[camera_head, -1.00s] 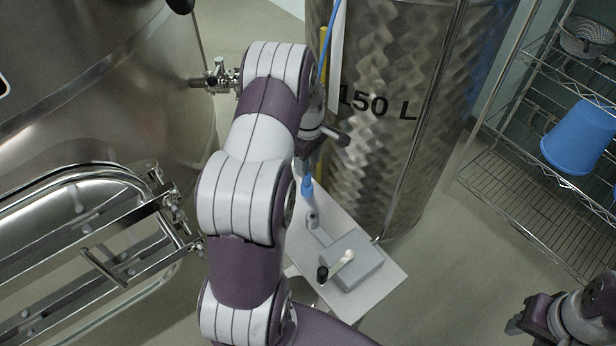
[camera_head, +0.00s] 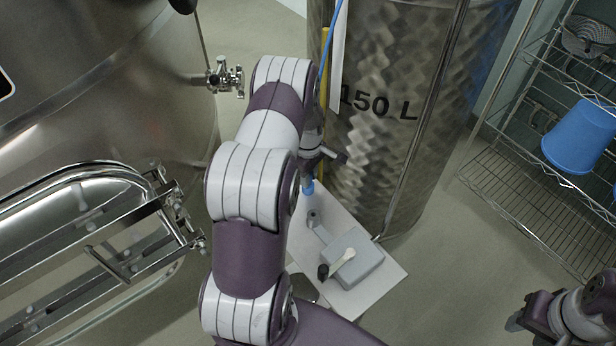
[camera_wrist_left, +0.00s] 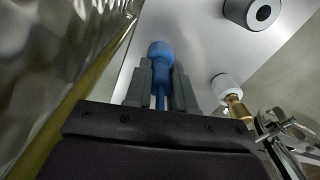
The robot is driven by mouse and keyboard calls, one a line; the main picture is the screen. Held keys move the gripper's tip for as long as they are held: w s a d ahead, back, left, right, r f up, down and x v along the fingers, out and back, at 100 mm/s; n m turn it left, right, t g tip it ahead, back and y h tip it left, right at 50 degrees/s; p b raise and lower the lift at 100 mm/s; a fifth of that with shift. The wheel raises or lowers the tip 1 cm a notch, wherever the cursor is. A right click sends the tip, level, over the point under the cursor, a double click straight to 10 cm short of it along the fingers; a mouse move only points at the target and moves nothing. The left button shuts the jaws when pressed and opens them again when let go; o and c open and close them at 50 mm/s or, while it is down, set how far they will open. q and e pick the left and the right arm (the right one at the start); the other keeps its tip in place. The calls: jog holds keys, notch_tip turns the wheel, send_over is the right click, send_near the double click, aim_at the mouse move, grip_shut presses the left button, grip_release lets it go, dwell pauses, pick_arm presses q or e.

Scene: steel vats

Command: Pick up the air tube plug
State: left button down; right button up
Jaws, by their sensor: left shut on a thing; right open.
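The air tube plug (camera_head: 308,187) is a small blue piece, seen just below my left gripper in the head view. In the left wrist view the blue plug (camera_wrist_left: 159,52) sits between the two dark fingers of my left gripper (camera_wrist_left: 162,88), which is shut on it. In the head view my left arm hides most of that gripper. My right gripper (camera_head: 514,322) is open and empty at the lower right, partly in view.
A white stand (camera_head: 378,290) below the plug carries a grey box (camera_head: 362,262) with a pale lever and a small grey cylinder (camera_head: 313,217). A steel 150 L vat (camera_head: 400,150) stands behind. A larger vat (camera_head: 110,90) is left. A wire rack with a blue bucket (camera_head: 578,138) is right.

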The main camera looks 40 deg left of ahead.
pick_arm(q)
jog(key=shift+r, duration=0.1)
jog(key=r, duration=0.4)
jog(key=shift+d+r+b, duration=0.1)
jog(key=shift+d+b, duration=0.1)
jog(key=shift+b, duration=0.2)
jog(key=s+d+r+p, duration=0.3)
jog(key=d+r, duration=0.7)
jog(key=shift+s+d+r, duration=0.25)
jog(key=shift+d+r, duration=0.1)
jog(key=shift+d, duration=0.05)
